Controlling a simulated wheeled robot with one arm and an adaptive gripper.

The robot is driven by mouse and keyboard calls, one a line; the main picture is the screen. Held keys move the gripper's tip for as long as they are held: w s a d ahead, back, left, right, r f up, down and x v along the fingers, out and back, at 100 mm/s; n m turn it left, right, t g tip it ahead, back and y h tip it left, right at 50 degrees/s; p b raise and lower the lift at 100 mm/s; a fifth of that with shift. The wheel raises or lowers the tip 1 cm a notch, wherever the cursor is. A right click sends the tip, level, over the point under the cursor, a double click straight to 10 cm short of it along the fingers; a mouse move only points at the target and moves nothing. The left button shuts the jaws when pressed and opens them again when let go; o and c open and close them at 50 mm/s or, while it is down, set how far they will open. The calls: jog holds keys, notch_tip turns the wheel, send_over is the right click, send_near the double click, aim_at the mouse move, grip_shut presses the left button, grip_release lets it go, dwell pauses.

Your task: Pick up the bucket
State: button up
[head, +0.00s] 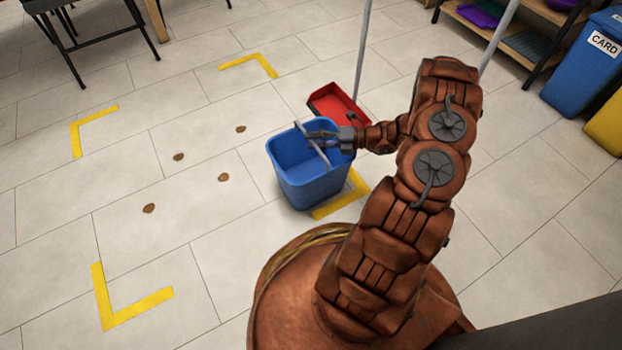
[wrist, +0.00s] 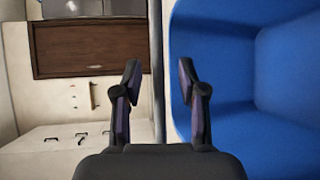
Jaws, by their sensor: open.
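The blue bucket (head: 310,190) stands upright on the tiled floor, on the inner side of a yellow corner mark. Its thin grey handle (head: 322,157) is raised across the opening. My gripper (head: 316,135) is over the bucket's mouth, right at the handle. In the wrist view my gripper (wrist: 160,80) is open, and a grey bar that looks like the handle (wrist: 157,50) runs between its two fingers, with no clear contact. The bucket's blue inside (wrist: 215,60) fills the right of that view and looks empty.
A red dustpan (head: 328,100) with a tall grey stick is close behind the bucket. Several brown spots (head: 149,208) lie on the floor to the left, among yellow corner marks (head: 130,308). A blue CARD bin (head: 580,75) and a shelf stand far right; chair legs show top left.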

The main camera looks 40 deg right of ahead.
jog(key=shift+w+a+f, duration=0.1)
jog(key=shift+w+a, duration=0.3)
jog(key=shift+a, duration=0.1)
grip_shut()
dwell(0.5)
